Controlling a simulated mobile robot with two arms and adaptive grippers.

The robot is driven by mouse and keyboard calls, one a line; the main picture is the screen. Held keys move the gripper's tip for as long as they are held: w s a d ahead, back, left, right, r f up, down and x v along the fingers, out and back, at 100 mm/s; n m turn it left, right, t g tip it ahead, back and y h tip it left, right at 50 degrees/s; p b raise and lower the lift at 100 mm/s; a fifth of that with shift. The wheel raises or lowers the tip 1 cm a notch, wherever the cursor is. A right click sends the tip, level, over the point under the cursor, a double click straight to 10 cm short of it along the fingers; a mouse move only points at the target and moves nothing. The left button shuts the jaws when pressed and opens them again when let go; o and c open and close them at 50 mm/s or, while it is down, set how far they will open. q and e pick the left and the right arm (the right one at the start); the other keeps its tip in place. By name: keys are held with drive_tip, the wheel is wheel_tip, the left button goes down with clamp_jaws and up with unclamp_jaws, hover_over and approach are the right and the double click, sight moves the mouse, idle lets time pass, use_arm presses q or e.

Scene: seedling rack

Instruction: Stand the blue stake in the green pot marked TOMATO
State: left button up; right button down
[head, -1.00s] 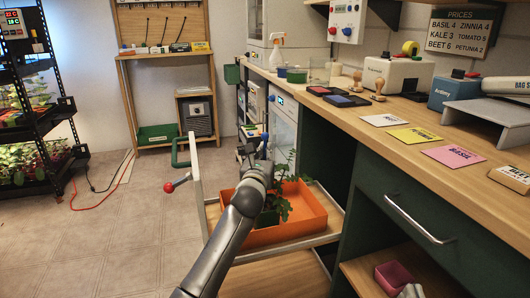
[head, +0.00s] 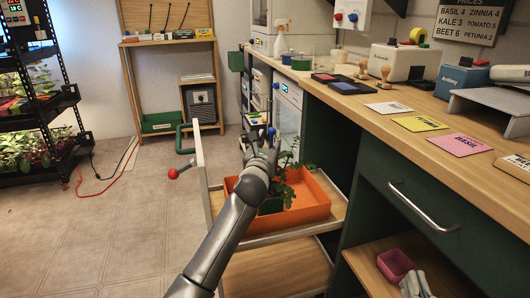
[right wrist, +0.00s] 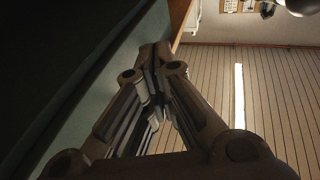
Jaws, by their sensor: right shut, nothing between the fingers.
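A green pot (head: 270,206) with a leafy plant stands in an orange tray (head: 305,213) in the head view. My arm partly covers the pot, and no TOMATO marking can be read. My left gripper (head: 267,143) is just above and behind the pot, beside the leaves. A small blue piece (head: 271,132) shows at its fingertips; it may be the end of the blue stake, but I cannot tell if the fingers hold it. In the right wrist view my right gripper (right wrist: 155,55) is shut and empty, close to a dark green surface.
The tray sits on a pulled-out wooden shelf with an upright panel (head: 202,170) at its left. The wooden counter (head: 372,120) carries coloured cards and devices.

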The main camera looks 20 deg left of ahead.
use_arm(q)
drive_tip(key=s+d, duration=0.1)
drive_tip(key=s, duration=1)
drive_tip(key=shift+s+d+f, duration=0.2)
drive_tip(key=shift+f, duration=0.15)
idle(0.3)
